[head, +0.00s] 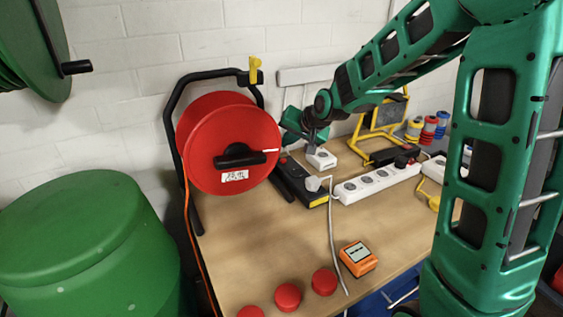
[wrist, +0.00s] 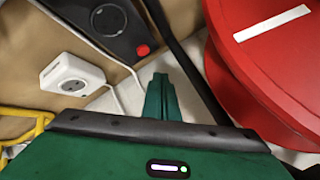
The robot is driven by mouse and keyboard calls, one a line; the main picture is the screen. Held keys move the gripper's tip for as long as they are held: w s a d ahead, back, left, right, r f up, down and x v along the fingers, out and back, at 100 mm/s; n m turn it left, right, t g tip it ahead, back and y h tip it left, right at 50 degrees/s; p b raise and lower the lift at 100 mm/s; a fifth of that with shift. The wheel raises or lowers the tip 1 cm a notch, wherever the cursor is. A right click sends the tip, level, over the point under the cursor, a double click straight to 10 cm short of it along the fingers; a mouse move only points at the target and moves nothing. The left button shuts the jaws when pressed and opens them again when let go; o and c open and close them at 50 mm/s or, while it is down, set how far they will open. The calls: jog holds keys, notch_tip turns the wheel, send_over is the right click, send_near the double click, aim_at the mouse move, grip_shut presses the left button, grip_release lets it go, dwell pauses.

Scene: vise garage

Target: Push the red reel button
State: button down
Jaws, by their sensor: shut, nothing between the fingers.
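A small red button (wrist: 143,50) sits on a black panel (wrist: 118,25) beside a round socket in the wrist view. In the head view the black box (head: 297,181) stands on the bench beside the red reel (head: 228,145); its red button (head: 284,160) shows as a tiny spot. My gripper (head: 312,146) is above the bench, right of the reel and near the far end of the black box. In the wrist view its green fingers (wrist: 161,82) are together and empty, apart from the button. The reel also fills the wrist view's right side (wrist: 270,60).
A white socket block (head: 321,159) lies below my gripper, and a white power strip (head: 376,183) is to the right. Several red domes (head: 288,297) and an orange meter (head: 357,259) are near the front. A yellow stand (head: 357,140) is behind. The middle bench is mostly clear.

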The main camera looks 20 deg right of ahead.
jog(key=shift+r, duration=0.95)
jog(key=shift+d, duration=0.1)
jog(key=s+d+g+h, duration=0.2)
jog(key=s+d, duration=0.8)
jog(key=s, duration=0.1)
jog(key=s+d+f+g, duration=0.1)
jog(key=s+d+g, duration=0.1)
jog(key=s, duration=0.8)
jog(key=s+d+f+g, duration=0.1)
jog(key=s+d+g, duration=0.1)
jog(key=s, duration=0.9)
jog(key=s+d+g, duration=0.2)
jog(key=s, duration=0.8)
jog(key=shift+s+d+f+m+g, duration=0.3)
jog(key=shift+s+f+m+g, duration=0.1)
